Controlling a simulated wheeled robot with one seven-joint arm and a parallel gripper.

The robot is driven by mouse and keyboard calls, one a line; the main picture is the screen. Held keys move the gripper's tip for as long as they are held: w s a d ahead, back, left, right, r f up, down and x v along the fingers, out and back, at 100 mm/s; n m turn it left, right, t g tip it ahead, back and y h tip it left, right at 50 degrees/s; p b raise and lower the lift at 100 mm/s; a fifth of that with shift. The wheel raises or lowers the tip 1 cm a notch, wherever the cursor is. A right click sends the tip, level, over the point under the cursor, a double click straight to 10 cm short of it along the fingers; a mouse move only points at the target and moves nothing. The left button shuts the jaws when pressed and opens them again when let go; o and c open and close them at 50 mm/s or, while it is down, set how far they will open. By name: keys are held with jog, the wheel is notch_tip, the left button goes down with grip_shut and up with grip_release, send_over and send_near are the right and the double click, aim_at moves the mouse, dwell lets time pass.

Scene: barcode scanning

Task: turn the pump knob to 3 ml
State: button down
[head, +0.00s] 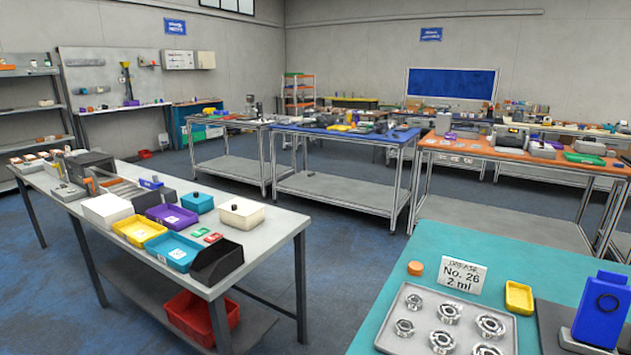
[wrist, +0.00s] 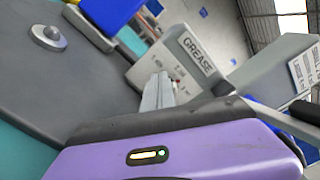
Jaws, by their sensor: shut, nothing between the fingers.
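In the wrist view, a grey box labelled GREASE (wrist: 198,55) stands tilted in the picture, with small dial-like marks on its face. My gripper (wrist: 158,78) is shut and empty, its pale fingers pointing at this box and overlapping its lower face. I cannot tell whether they touch it. The pump knob is not clearly visible; the fingers may hide it. In the head view, a card (head: 461,275) on the turquoise table reads "No. 26" and what looks like 2 ml. My gripper is not in the head view.
A blue device (head: 601,310) stands on a dark base at the head view's right edge. A metal tray (head: 388,338) with several bearing-like rings, an orange cap (head: 415,268) and a yellow bin (head: 519,297) share the turquoise table. In the wrist view, a silver button-like part (wrist: 48,35) lies on dark surface.

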jog(key=shift+s+d+r+p, duration=0.15)
jog(key=shift+d+r+p, duration=0.2)
jog(key=shift+p, duration=0.75)
jog(key=shift+a+r, duration=0.15)
jog(key=shift+a+r+p, duration=0.2)
jog(key=shift+p, duration=0.35)
jog(key=shift+v, duration=2.9)
